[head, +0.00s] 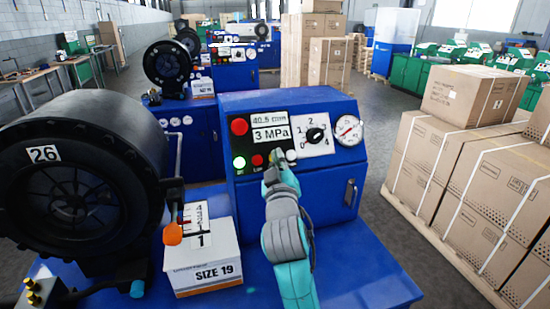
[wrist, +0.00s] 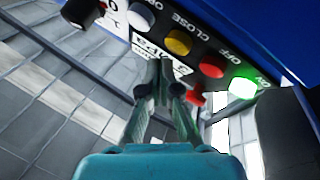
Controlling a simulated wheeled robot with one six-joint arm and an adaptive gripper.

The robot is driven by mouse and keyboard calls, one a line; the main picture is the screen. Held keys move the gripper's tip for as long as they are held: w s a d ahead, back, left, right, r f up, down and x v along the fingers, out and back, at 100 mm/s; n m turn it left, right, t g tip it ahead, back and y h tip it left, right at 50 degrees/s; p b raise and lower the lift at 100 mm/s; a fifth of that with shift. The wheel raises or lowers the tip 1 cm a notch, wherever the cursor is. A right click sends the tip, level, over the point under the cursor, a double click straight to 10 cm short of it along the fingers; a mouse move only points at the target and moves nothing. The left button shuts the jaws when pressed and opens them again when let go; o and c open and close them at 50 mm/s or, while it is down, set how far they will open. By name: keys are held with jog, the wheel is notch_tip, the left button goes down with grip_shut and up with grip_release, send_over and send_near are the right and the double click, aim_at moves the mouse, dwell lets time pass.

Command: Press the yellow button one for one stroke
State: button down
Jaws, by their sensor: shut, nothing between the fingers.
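The yellow button (wrist: 179,42) shows in the wrist view on the blue machine's panel, between a white button (wrist: 141,15) and a red button (wrist: 211,65). The word CLOSE stands beside it. My gripper (wrist: 161,63) is shut and empty, its fingertips just short of the yellow button in the picture. I cannot tell whether they touch the panel. In the head view my gripper (head: 277,162) is in front of the button row and hides the yellow button. The lit green button (head: 239,162) is at the left end of the row.
The control box (head: 336,195) also carries a large red button (head: 239,126), a display (head: 271,128) reading 3 MPa, a knob (head: 315,135) and a gauge (head: 348,130). A black crimper head (head: 75,180) and a SIZE 19 box (head: 202,262) stand left. Stacked cartons (head: 490,180) stand right.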

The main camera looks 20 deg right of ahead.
jog(key=shift+s+r, duration=0.7)
jog(key=shift+s, duration=0.35)
jog(key=shift+s+r, duration=0.7)
jog(key=shift+s, duration=0.35)
